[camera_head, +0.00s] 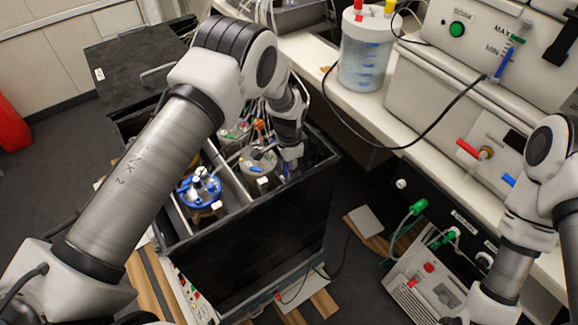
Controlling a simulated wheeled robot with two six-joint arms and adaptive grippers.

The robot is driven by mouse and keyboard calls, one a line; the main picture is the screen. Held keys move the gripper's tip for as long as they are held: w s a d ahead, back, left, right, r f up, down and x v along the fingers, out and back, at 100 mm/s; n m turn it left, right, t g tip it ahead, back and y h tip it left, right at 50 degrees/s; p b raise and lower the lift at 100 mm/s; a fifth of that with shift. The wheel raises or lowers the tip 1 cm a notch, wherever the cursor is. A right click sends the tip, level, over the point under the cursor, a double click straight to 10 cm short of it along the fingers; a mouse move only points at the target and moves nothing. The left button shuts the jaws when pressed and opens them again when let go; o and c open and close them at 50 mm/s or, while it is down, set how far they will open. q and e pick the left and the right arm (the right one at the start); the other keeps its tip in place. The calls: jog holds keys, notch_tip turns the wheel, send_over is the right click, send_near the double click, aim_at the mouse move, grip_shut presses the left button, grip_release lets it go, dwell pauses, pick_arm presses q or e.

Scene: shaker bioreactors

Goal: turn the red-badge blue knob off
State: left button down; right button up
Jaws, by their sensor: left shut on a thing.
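My left gripper (290,158) reaches down into the right end of the open black shaker box (262,245). It is shut on a small blue part at its fingertips, which looks like the blue knob (286,171). The fingers and the box wall hide most of this part. I cannot make out a red badge on it. My right arm comes in at the right edge, and its gripper is out of view.
A blue-topped vessel (201,187) and a pale-lidded vessel (258,162) stand in the box, left of my left gripper. Tubes and cables run above them. A clear container (366,62) stands on the white bench. A machine with a red lever (467,148) is at right.

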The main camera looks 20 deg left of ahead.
pick_arm(q)
jog(key=shift+s+f+m, duration=0.2)
jog(key=shift+m, duration=0.4)
jog(key=c, duration=0.9)
grip_release()
jog(key=shift+w, duration=0.15)
jog(key=shift+o, duration=0.2)
jog(key=shift+r, duration=0.1)
notch_tip(320, 180, up, 12)
